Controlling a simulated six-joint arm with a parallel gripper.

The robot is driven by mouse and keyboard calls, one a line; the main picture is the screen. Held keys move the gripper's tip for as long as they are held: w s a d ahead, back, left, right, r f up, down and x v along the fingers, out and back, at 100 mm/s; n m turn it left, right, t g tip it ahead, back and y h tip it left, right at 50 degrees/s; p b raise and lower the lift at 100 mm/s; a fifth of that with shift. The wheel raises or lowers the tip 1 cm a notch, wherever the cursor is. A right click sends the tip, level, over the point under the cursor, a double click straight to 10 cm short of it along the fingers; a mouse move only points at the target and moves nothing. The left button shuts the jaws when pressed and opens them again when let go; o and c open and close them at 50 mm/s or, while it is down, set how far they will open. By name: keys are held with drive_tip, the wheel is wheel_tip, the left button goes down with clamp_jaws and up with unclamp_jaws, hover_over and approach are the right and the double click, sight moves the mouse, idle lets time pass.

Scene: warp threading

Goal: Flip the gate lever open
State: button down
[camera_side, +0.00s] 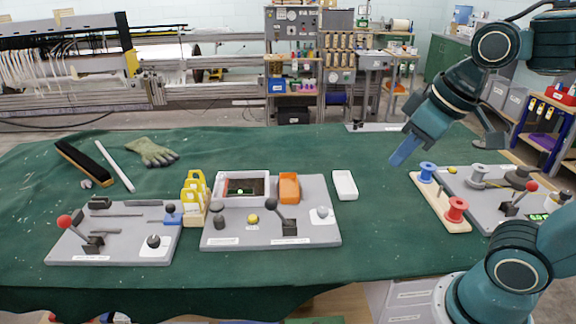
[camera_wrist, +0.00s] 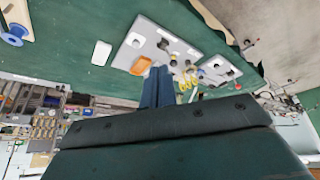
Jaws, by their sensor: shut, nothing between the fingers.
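Three grey panels with levers lie on the green table, and their labels are too small to read, so I cannot tell which lever is the gate lever. A red-knobbed lever (camera_side: 66,222) leans left on the left panel (camera_side: 120,240). A black-knobbed lever (camera_side: 273,206) stands on the middle panel (camera_side: 225,232). Another red-knobbed lever (camera_side: 530,188) leans right on the right panel (camera_side: 483,205). My gripper (camera_side: 396,160) is shut and empty, above the table between the middle and right panels, apart from every lever. Its blue fingers show in the wrist view (camera_wrist: 157,75).
A wooden rack holds a blue spool (camera_side: 427,169) and a red spool (camera_side: 455,208) below right of my gripper. A white tray (camera_side: 345,184) and orange block (camera_side: 289,187) lie left. A glove (camera_side: 152,152) lies behind. The table's back middle is clear.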

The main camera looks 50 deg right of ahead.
drive_tip(key=w+a+n+g, duration=0.3)
drive_tip(key=w, duration=1.6)
drive_tip(key=w+a+f+n+g, duration=0.1)
drive_tip(key=w+a+f+n, duration=0.2)
drive_tip(key=w+f, duration=1.1)
drive_tip(key=shift+a+g+h, duration=0.3)
drive_tip(key=shift+a, duration=0.35)
drive_tip(key=shift+w+f, duration=0.1)
hover_over(280, 216)
drive_tip(key=w+a, duration=0.3)
drive_tip(key=w, duration=0.1)
wheel_tip(280, 216, down, 8)
drive_tip(key=shift+w+f, duration=0.2)
